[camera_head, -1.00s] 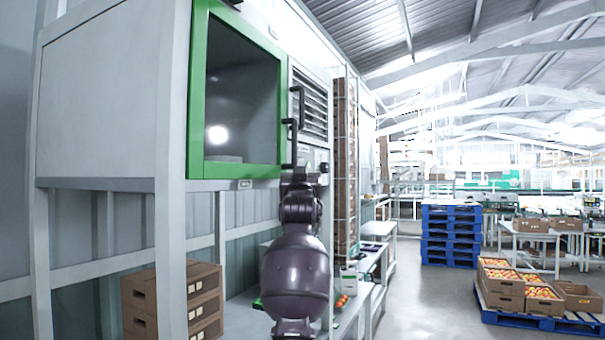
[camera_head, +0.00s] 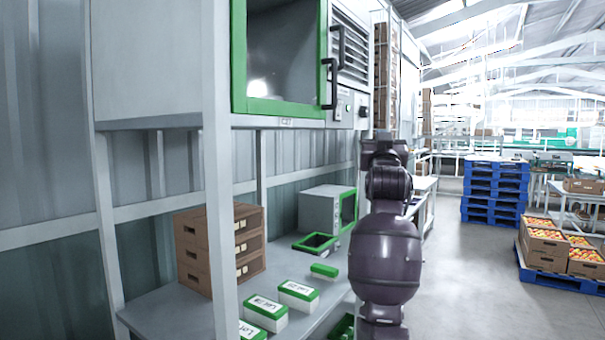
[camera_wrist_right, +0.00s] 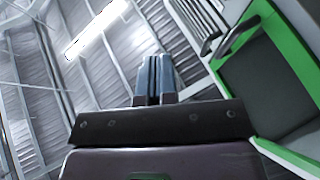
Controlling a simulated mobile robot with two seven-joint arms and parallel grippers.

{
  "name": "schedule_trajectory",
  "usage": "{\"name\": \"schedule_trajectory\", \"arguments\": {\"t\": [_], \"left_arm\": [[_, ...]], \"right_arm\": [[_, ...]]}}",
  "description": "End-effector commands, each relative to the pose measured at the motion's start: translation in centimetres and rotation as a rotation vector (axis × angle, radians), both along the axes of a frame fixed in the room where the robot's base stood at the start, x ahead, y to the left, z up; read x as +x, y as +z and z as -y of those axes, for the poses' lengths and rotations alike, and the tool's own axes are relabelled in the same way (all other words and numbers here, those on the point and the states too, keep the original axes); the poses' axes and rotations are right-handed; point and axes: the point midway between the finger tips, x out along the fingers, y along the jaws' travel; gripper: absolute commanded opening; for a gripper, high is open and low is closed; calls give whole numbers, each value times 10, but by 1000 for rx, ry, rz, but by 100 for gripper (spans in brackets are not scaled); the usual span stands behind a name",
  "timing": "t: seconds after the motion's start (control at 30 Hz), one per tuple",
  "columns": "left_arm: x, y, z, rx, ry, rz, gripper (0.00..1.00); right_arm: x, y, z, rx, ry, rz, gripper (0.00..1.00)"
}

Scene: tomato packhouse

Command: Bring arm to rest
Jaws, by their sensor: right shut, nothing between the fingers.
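My right arm (camera_head: 385,250) rises from the bottom of the head view, right of the green-framed cabinet. Its gripper is not clearly visible there, lost behind the wrist. In the right wrist view my right gripper (camera_wrist_right: 155,75) shows its two blue-grey fingers together, with nothing between them. They point up toward the roof, apart from the green-framed cabinet (camera_wrist_right: 240,42) at right. My left gripper is in neither view.
The cabinet's green frame (camera_head: 275,107) and black handle (camera_head: 330,85) are left of the arm. Below, a shelf (camera_head: 185,315) holds brown cartons (camera_head: 195,255), a small grey box (camera_head: 320,210) and white-green boxes (camera_head: 298,294). Open floor (camera_head: 470,290) lies right, before blue pallets (camera_head: 495,188).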

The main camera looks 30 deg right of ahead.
Motion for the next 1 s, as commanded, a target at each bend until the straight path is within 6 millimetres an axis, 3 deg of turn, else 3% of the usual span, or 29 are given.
{"name": "schedule_trajectory", "arguments": {"t": [0.27, 0.47, 0.67, 0.77, 0.87, 1.0], "left_arm": [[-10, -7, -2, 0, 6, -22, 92], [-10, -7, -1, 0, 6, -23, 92], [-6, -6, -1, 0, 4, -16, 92], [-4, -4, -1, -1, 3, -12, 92], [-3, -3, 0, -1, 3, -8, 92], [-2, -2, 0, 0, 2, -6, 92]], "right_arm": [[-1, 3, -2, -7, 11, 23, 0], [11, 15, -47, -74, 123, 83, 0], [38, -36, -98, -132, 243, 16, 0], [49, -75, -120, -147, 297, -41, 0], [57, -124, -142, -154, 358, -108, 0], [58, -203, -173, -147, 443, -218, 0]]}}
